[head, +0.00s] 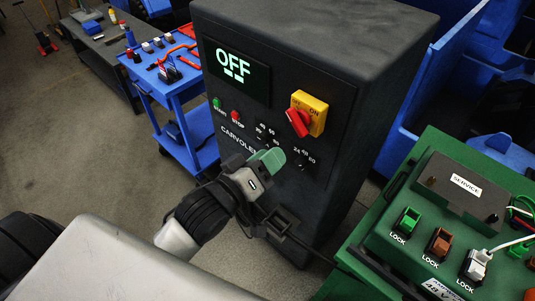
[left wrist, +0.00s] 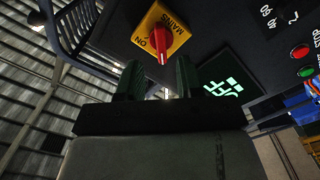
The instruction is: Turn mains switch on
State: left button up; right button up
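The mains switch is a yellow plate (head: 317,106) with a red handle (head: 298,123) on the front of a dark cabinet (head: 330,60). The cabinet's display (head: 235,70) reads OFF. In the left wrist view, the yellow plate (left wrist: 178,32) and red handle (left wrist: 162,54) show beyond the fingertips. My left gripper (head: 268,160), with green fingers, is below and to the left of the switch. In the left wrist view, its fingers (left wrist: 158,72) are apart with nothing between them, and the handle lines up with the gap. My right gripper is not in view.
Green start (head: 216,103) and red stop (head: 235,116) buttons and small knobs sit beside and below the switch. A green bench with lock switches (head: 405,222) stands at the right. A blue trolley (head: 175,88) with tools stands left of the cabinet.

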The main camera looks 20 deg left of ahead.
aim_at(299, 132)
pick_arm(q)
jog(key=x, duration=0.9)
jog(key=shift+w+p, duration=0.25)
jog(key=shift+p, duration=0.05)
jog(key=shift+r, duration=0.1)
grip_shut()
